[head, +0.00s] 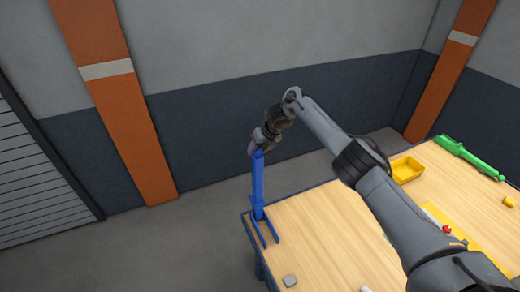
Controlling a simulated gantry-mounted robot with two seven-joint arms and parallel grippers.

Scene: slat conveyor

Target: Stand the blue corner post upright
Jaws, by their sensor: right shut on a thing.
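The blue corner post (258,185) stands roughly upright at the far left corner of the wooden table (318,240). Its forked foot (263,226) is at the tabletop; I cannot tell whether it rests fully on it. My right gripper (257,147) is shut on the post's top end, with the arm reaching in from the right. The gripper hides the very top of the post. My left gripper is not in view.
A yellow tray (407,169) and a green tool-like object (468,156) lie at the table's far right. A small grey block (290,281) sits near the left edge. A yellow mat (460,236) with small parts is partly behind my arm.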

